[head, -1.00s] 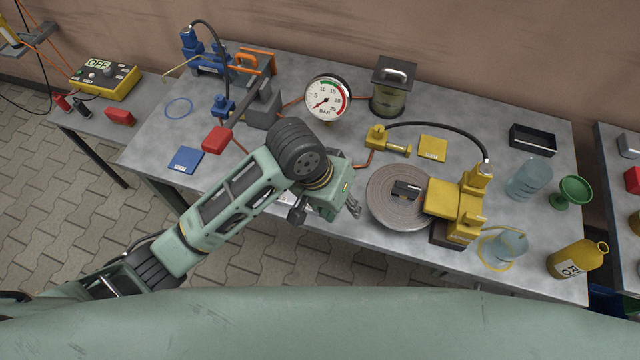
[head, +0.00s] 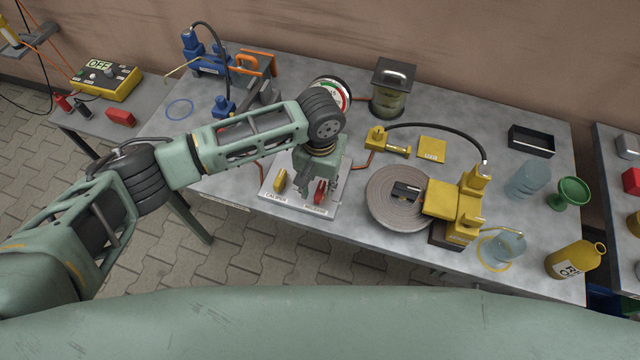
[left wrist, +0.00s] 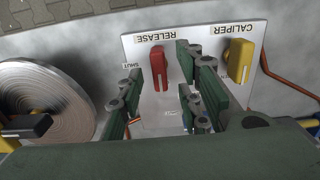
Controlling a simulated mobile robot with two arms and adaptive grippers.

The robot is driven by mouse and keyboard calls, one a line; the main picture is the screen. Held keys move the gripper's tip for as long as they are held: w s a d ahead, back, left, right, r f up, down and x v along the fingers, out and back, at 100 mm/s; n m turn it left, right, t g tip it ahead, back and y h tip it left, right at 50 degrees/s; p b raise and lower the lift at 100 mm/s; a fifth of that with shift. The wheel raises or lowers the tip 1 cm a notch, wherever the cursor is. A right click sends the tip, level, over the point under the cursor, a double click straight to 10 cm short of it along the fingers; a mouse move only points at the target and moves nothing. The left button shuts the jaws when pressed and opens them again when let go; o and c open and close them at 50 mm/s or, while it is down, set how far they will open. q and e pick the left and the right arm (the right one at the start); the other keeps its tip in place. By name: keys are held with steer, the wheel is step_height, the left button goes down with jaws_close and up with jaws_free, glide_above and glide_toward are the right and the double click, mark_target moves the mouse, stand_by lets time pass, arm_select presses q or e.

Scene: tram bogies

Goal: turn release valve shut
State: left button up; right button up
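The red release valve handle (head: 320,192) is on a white panel (head: 268,194) at the bench's front edge. In the left wrist view the red handle (left wrist: 157,66) stands lengthwise down the picture below the RELEASE label. A SHUT label (left wrist: 130,76) is to its left; a small label below it is too small to read. My left gripper (head: 320,186) is over the panel, fingers apart. In the wrist view its fingers (left wrist: 158,88) are on either side of the red handle, with gaps visible. A yellow caliper handle (left wrist: 239,60) is to the right. My right gripper is not in view.
A pressure gauge (head: 341,91), partly hidden by my arm, is behind. Copper pipes (left wrist: 285,78) run beside the panel.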

arm_select(q)
steer(key=shift+f, duration=1)
steer(key=shift+c, duration=0.4)
jaws_close()
